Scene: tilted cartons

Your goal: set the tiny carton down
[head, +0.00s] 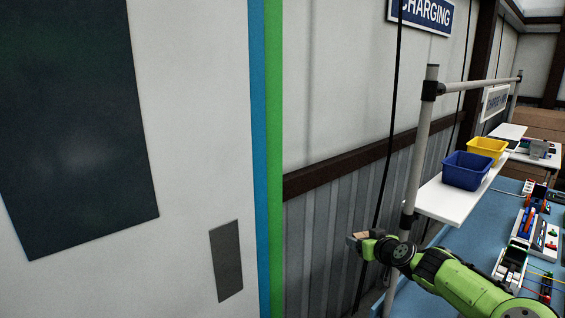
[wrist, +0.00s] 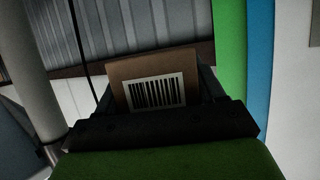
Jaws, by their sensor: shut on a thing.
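The tiny carton is brown with a white barcode label, and it fills the middle of the wrist view (wrist: 150,72). My gripper (wrist: 157,90) is shut on it, with a dark finger at each side of the carton. In the head view my gripper (head: 358,239) is at the end of my green arm, with the small brown carton between its fingers, partly hidden. The carton is held in the air in front of the grey corrugated wall. No surface shows directly under it.
A large white cabinet (head: 200,90) with blue and green edge stripes stands at the left. At the right, a blue bench (head: 475,238) carries tools. Above it, a white shelf (head: 440,200) holds a blue bin (head: 466,171) and a yellow bin (head: 487,149). A grey post (head: 420,150) stands beside my gripper.

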